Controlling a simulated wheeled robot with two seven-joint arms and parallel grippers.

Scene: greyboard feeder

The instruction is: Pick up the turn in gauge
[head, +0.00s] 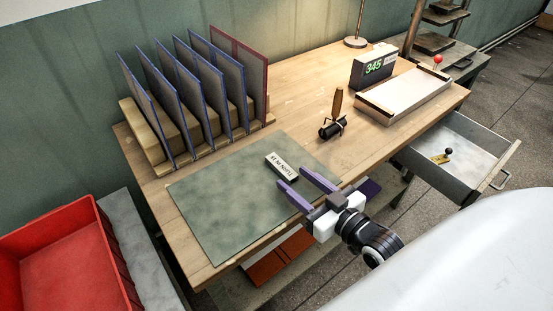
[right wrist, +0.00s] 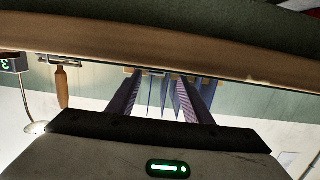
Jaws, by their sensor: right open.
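The turn in gauge (head: 282,167) is a small white block with dark lettering. It lies on the green mat (head: 215,210) near the mat's far right edge in the head view. My right gripper (head: 294,179) has purple fingers, spread open and empty. Its fingertips are close to the gauge on its near side in the head view, apart from it. In the right wrist view the open fingers (right wrist: 158,75) point toward the blue dividers, with nothing between them; I cannot make out the gauge there. My left gripper is not in view.
Upright dividers in a wooden rack (head: 195,149) stand at the back left. A wooden-handled roller (head: 331,129), a display box (head: 373,66) and a pale tray (head: 405,95) stand to the right. An open drawer (head: 480,157) juts out at right. A red bin (head: 65,245) is at left.

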